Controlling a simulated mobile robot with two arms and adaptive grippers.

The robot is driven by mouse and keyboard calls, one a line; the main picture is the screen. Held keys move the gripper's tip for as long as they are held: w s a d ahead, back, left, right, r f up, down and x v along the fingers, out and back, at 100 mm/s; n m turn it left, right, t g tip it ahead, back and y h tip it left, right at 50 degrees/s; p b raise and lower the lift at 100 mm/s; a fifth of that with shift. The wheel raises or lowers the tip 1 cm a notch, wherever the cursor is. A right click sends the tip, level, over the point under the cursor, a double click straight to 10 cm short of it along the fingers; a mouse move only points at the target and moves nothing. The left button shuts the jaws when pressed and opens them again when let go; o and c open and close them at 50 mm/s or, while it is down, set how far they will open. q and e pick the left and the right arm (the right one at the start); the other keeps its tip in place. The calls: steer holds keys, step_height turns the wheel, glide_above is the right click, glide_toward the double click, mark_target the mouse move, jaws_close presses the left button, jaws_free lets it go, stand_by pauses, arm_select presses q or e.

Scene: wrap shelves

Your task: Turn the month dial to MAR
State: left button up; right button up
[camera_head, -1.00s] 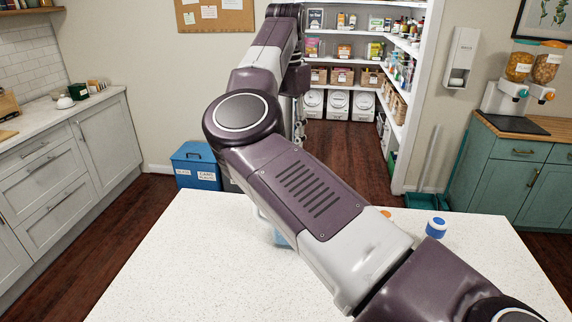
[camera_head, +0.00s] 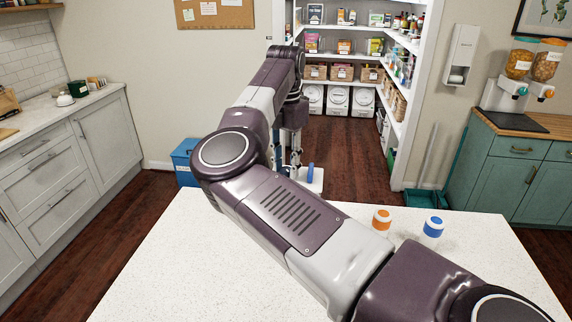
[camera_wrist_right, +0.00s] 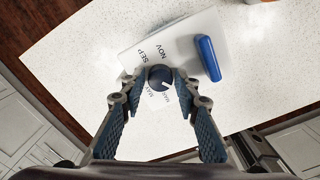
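In the right wrist view, a dark blue round knob (camera_wrist_right: 159,77) sits on a white plate (camera_wrist_right: 190,45). Labels SEP and NOV read clearly on one side; smaller labels near the fingers look like MAY and MAR. A pale mark on the knob's lower right is small. My right gripper (camera_wrist_right: 160,82) has its fingers apart, one on each side of the knob; contact is not clear. A blue handle-like bar (camera_wrist_right: 209,58) stands on the plate. In the head view, the plate (camera_head: 318,185) shows beyond my arm, below my right gripper (camera_head: 288,150). My left gripper is not in view.
The white speckled table (camera_head: 160,270) is clear at left. An orange-capped bottle (camera_head: 381,220) and a blue-capped bottle (camera_head: 432,229) stand right of my right arm. A blue bin (camera_head: 186,165) is on the floor behind. Pantry shelves (camera_head: 400,95) stand farther back.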

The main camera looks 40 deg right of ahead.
jaws_close()
steer(key=shift+m, duration=0.5)
steer(key=m+b, duration=0.1)
steer(key=m, duration=0.3)
steer(key=shift+m, duration=2.3)
steer(key=shift+o, duration=2.3)
jaws_free()
